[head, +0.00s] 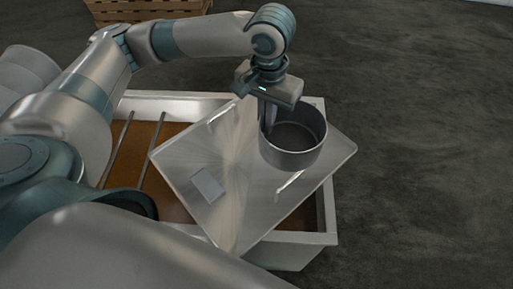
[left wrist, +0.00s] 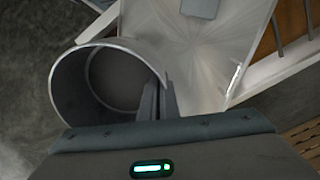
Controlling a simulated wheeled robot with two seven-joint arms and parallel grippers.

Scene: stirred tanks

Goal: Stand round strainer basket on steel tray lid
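The round strainer basket (head: 294,152) is a grey metal cylinder, upright with its open top facing up, over the right part of the steel tray lid (head: 240,140). I cannot tell whether its bottom touches the lid. My left gripper (head: 269,122) points down at the basket's left wall, with its fingers closed on the rim. In the left wrist view the fingers (left wrist: 156,101) pinch the wall of the basket (left wrist: 66,88). The lid, also in that view (left wrist: 205,55), lies askew across a white tank. My right gripper is not in view.
The white rectangular tank (head: 300,250) holds brown contents, with thin metal rods (head: 118,150) across its left part. The lid carries two bar handles and a small grey plate (head: 208,186). A wooden pallet (head: 150,10) stands at the back. The dark floor at right is clear.

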